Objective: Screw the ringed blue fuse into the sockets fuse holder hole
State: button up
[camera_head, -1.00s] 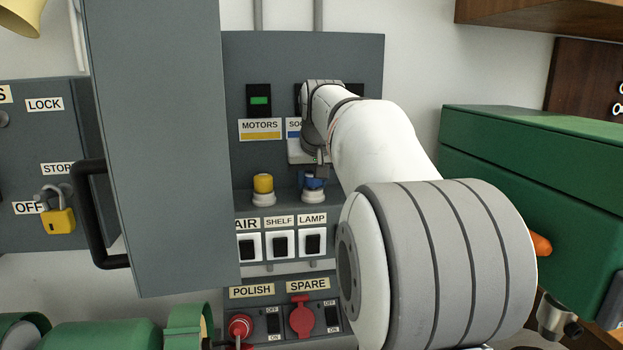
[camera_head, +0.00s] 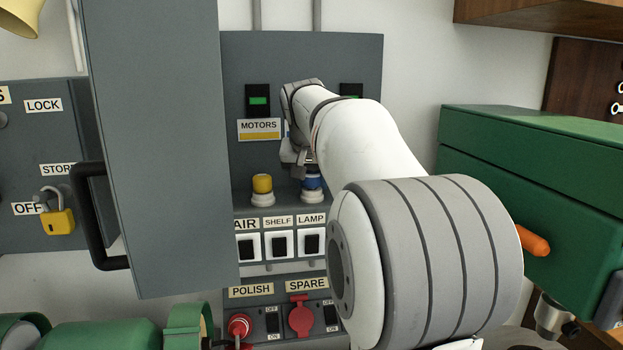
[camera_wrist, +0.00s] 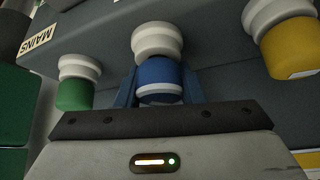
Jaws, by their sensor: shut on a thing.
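The blue fuse (camera_head: 312,183) is at a white holder (camera_head: 312,198) on the grey panel, right of the yellow fuse (camera_head: 263,184). In the wrist view the blue fuse (camera_wrist: 160,76) has a pale band near my gripper and meets the white holder (camera_wrist: 157,40); I cannot tell how deep it sits. My gripper (camera_wrist: 159,90) is shut on the blue fuse, one finger on each side. In the head view my wrist and arm hide the sockets label and part of the fuse's surroundings.
A green fuse (camera_wrist: 75,94) and the yellow fuse (camera_wrist: 290,48) flank the held one in the wrist view. White switches (camera_head: 283,243) lie below. The open grey cabinet door (camera_head: 155,150) stands left; a green box (camera_head: 530,170) stands right.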

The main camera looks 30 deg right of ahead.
jog(key=shift+f, duration=0.1)
jog(key=shift+m+g+h, duration=0.4)
jog(key=shift+m, duration=0.4)
jog(key=o, duration=0.8)
jog(key=shift+c, duration=0.2)
jog(key=shift+n+t+y, duration=0.4)
jog(key=shift+n, duration=0.4)
jog(key=shift+n+t+y, duration=0.3)
jog(key=shift+n+y, duration=0.1)
jog(key=shift+n, duration=0.5)
